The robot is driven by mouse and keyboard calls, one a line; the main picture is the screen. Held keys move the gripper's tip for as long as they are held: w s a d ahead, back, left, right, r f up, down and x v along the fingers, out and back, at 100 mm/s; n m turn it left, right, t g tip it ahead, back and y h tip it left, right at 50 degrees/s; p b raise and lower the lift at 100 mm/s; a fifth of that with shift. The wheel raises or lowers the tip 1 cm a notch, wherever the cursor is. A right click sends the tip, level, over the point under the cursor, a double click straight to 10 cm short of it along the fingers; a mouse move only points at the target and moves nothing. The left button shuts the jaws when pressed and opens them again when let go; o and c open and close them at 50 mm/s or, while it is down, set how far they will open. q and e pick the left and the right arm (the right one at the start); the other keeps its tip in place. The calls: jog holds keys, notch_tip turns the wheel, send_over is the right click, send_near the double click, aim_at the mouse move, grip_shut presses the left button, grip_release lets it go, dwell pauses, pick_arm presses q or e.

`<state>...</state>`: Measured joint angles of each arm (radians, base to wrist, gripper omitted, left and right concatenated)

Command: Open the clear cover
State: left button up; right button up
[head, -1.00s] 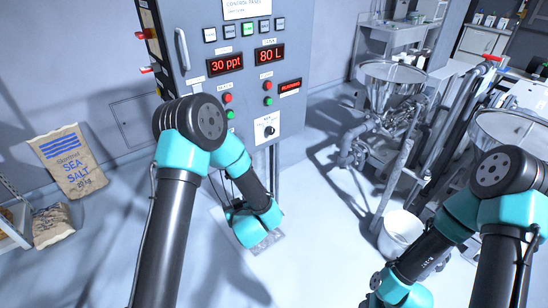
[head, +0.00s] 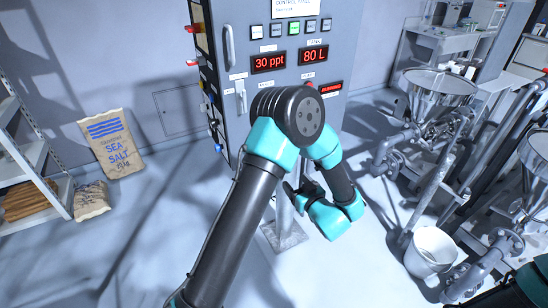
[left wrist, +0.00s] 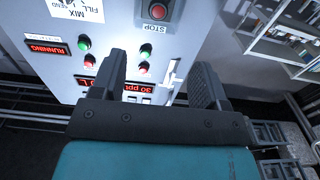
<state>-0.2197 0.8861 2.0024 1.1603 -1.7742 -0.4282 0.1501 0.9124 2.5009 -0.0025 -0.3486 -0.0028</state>
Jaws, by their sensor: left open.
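The control cabinet (head: 285,40) stands upright at the top middle of the head view. I cannot make out a clear cover there, and my left arm hides the lower panel. My left gripper (head: 292,190) is in front of the cabinet's lower part. In the left wrist view its two fingers (left wrist: 158,85) are apart with nothing between them, pointing at the panel. My right gripper is not in view.
Red displays (head: 268,63) and a row of square buttons (head: 294,27) are on the cabinet. A salt sack (head: 111,144) leans at the left wall by a shelf (head: 25,160). Steel hoppers (head: 437,84) and a white bucket (head: 431,250) stand at the right.

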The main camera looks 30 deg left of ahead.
pick_arm(q)
jog(key=x, duration=1.6)
jog(key=shift+c, duration=0.4)
jog(key=shift+r, duration=0.1)
grip_shut()
